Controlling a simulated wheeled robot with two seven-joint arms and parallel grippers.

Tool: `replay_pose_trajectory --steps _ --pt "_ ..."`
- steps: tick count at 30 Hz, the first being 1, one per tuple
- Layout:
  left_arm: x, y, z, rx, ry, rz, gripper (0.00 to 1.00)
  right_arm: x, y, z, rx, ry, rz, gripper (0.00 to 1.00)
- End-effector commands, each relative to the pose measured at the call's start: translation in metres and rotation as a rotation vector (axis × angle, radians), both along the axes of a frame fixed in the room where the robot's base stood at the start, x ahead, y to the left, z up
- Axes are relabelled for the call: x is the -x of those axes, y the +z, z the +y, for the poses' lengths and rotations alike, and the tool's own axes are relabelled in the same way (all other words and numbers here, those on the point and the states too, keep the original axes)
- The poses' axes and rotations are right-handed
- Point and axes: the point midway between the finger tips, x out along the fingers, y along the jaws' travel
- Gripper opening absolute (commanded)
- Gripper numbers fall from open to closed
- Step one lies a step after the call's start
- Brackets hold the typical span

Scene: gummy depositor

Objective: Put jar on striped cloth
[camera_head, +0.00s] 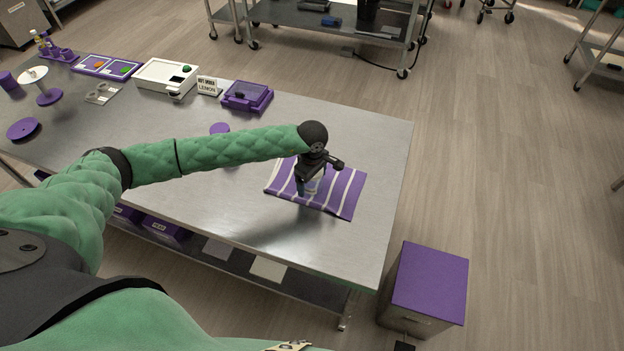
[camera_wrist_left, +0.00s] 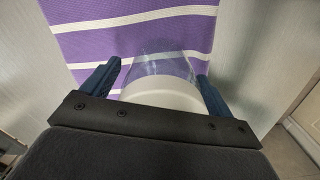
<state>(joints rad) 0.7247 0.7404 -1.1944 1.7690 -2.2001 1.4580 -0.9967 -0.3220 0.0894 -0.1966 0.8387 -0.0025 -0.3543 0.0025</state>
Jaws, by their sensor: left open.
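The purple cloth with white stripes (camera_head: 341,190) lies flat near the right end of the steel table; it also fills the upper part of the left wrist view (camera_wrist_left: 115,38). The jar (camera_wrist_left: 162,78), clear with a whitish end nearest the camera, stands over the cloth between the fingers of my left gripper (camera_wrist_left: 160,85). In the head view my left gripper (camera_head: 308,186) is above the cloth and largely hides the jar. The fingers are open, one on each side of the jar. I cannot tell whether the jar's base touches the cloth. My right gripper is out of view.
The steel table (camera_head: 375,142) is clear around the cloth. A purple box-like device (camera_head: 247,96), a lemon sign (camera_head: 208,86) and a white machine (camera_head: 166,78) stand along the back edge. A purple-topped cabinet (camera_head: 430,282) stands on the floor at the right.

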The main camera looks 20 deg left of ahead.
Motion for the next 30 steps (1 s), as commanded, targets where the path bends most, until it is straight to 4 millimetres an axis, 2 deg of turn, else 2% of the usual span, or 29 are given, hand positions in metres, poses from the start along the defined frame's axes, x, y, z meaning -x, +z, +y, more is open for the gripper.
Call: replay_pose_trajectory --steps 8,9,14,19,21,30 --pt "0.000 0.009 0.000 0.001 0.000 -0.001 0.86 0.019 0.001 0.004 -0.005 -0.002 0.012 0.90" --pt "-0.001 0.009 0.000 0.001 0.000 -0.002 0.86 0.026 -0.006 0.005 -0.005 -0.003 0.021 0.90" --pt "-0.001 0.021 0.000 0.001 -0.001 -0.003 0.86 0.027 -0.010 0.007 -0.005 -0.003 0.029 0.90" --pt "-0.002 0.039 0.000 0.001 -0.001 -0.005 0.86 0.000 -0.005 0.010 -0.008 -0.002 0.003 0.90" --pt "-0.002 0.048 0.000 0.001 -0.001 -0.004 0.86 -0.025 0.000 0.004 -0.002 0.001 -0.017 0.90" --pt "-0.002 0.100 0.000 0.000 0.000 -0.004 0.86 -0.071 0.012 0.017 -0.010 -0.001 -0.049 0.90"
